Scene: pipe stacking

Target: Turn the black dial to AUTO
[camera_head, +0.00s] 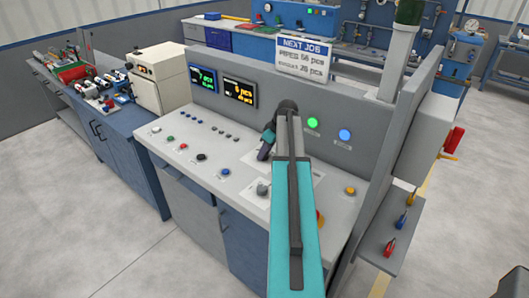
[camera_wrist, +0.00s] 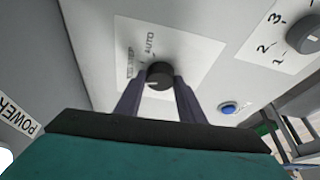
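The black dial (camera_wrist: 159,76) sits on a white label plate (camera_wrist: 190,50) in the wrist view. The plate carries the word AUTO and a second word, partly unreadable, to its left. My gripper (camera_wrist: 160,80) has its two dark fingers on either side of the dial, their tips beside its edges. Whether they press on it or stand slightly clear, I cannot tell. The dial's pointer setting is not clear. In the head view, my gripper (camera_head: 267,142) is over the sloped control panel, and my arm hides part of the panel.
In the wrist view, a blue button (camera_wrist: 228,108) lies right of the dial, and a grey numbered knob (camera_wrist: 304,38) at the upper right. In the head view, an upright back panel (camera_head: 230,120) with two displays and lit green and blue buttons rises behind.

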